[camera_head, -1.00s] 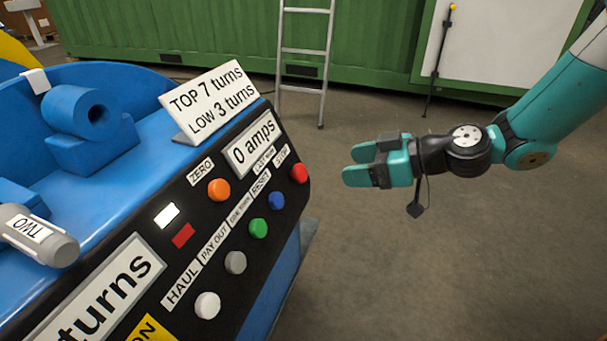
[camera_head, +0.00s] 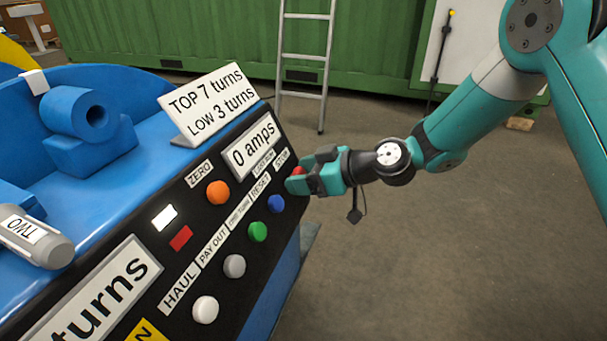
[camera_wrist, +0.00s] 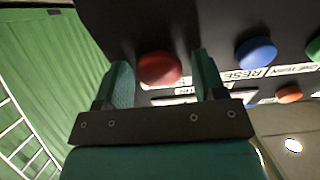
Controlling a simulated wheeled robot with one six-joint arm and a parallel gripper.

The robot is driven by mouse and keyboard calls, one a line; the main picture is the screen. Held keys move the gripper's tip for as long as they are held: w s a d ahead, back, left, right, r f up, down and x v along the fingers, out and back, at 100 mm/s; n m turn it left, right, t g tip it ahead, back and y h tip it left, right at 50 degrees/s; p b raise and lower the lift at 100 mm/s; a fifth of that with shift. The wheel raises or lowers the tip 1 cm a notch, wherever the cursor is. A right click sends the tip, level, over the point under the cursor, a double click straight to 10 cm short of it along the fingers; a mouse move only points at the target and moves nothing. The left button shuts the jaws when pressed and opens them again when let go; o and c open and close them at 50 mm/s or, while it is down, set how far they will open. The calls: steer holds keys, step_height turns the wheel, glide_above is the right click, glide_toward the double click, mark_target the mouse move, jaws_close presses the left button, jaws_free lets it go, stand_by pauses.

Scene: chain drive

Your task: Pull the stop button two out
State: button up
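The red stop button (camera_head: 298,171) is at the top right end of the row of buttons on the black panel, beside the label STOP. My gripper (camera_head: 304,175) is at the panel with its fingertips around this button, which they partly hide in the head view. In the wrist view the red button (camera_wrist: 159,68) sits between the two fingers of my gripper (camera_wrist: 163,78). The fingers are apart, with a gap showing on the right side of the button and a very narrow one on the left. I cannot tell how far the button stands out.
A blue button (camera_head: 276,203), a green button (camera_head: 257,231), a grey button (camera_head: 234,265) and a white button (camera_head: 205,309) run down the same row. An orange button (camera_head: 218,192) sits by ZERO. A ladder (camera_head: 304,55) stands behind. The floor right of the panel is clear.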

jaws_close()
steer(key=c, duration=1.1)
jaws_free()
steer(key=shift+s+d+r+b, duration=0.15)
steer(key=shift+d+b, duration=0.3)
steer(key=shift+d, duration=0.1)
steer(key=shift+r, duration=0.1)
steer(key=shift+o, duration=0.9)
jaws_free()
steer(key=p+v, duration=0.1)
steer(key=v, duration=1.6)
steer(key=shift+d+p, duration=0.25)
steer(key=shift+p, duration=0.05)
steer(key=shift+s, duration=0.1)
